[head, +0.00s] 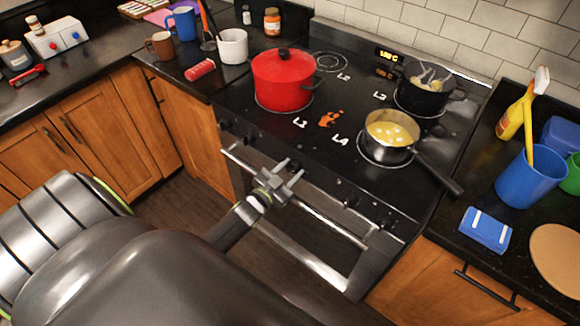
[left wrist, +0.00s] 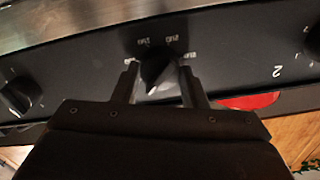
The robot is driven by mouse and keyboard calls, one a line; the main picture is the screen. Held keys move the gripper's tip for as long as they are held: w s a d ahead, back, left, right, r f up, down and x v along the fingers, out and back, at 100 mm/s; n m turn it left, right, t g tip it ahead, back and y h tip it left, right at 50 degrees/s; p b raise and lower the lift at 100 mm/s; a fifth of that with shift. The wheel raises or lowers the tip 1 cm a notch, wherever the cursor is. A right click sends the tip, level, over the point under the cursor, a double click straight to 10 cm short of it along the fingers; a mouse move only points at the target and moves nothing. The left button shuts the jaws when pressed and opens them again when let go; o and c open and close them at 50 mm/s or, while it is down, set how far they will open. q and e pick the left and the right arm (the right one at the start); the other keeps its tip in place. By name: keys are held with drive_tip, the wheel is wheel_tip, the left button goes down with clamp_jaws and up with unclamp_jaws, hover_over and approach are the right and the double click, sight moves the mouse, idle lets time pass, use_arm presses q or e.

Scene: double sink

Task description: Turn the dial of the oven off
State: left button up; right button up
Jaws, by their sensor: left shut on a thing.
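The oven (head: 300,225) stands below the black cooktop, with a row of black dials along its front panel. My left gripper (head: 280,178) is at the middle of this panel. In the left wrist view, its fingers (left wrist: 160,84) are on either side of a black dial (left wrist: 158,66), shut on it. Pale printed numbers ring the dial's upper side, and the dial's lower part sits between the fingers. In the head view the gripper hides this dial. My right gripper is not in view.
A red pot (head: 283,82), a saucepan (head: 390,135) with a handle over the front edge, and a black pot (head: 424,92) stand on the cooktop. Other dials flank the held one, such as a left one (left wrist: 18,97). The oven's handle bar (head: 325,222) runs below.

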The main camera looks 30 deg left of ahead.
use_arm(q)
drive_tip(key=n+p, duration=0.1)
drive_tip(key=n, duration=0.3)
drive_tip(key=shift+n, duration=0.3)
drive_tip(key=shift+a+n+p, duration=0.1)
drive_tip(key=shift+n+p, duration=0.6)
drive_tip(key=shift+n, duration=1.5)
drive_tip(key=o, duration=1)
drive_tip(key=shift+c, duration=0.2)
drive_tip(key=s+a+b, duration=0.1)
drive_tip(key=s+b, duration=0.2)
drive_tip(key=s, duration=1.4)
drive_tip(key=shift+s+a, duration=0.15)
drive_tip(key=shift+s, duration=0.05)
